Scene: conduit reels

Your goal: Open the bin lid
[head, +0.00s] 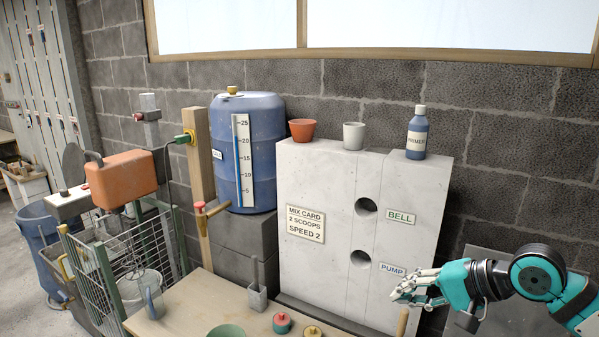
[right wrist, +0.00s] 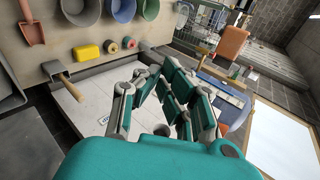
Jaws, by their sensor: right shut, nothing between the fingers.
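My right gripper (head: 405,289) is shut and empty in front of the pale block's lower right, near the PUMP label. Its fingers also show in the right wrist view (right wrist: 162,76). A flat dark grey panel (head: 516,259) lies behind my right arm and is partly covered by it; I cannot tell whether it is the bin lid. A blue tub (head: 34,222) stands on the floor at the far left, with no clear lid on it. My left gripper is not in view.
The pale block (head: 325,250) carries a terracotta pot (head: 302,129), a grey cup (head: 353,136) and a PRIMER bottle (head: 417,138). A blue drum (head: 262,150) stands left of it. A wooden table (head: 190,308) fills the front.

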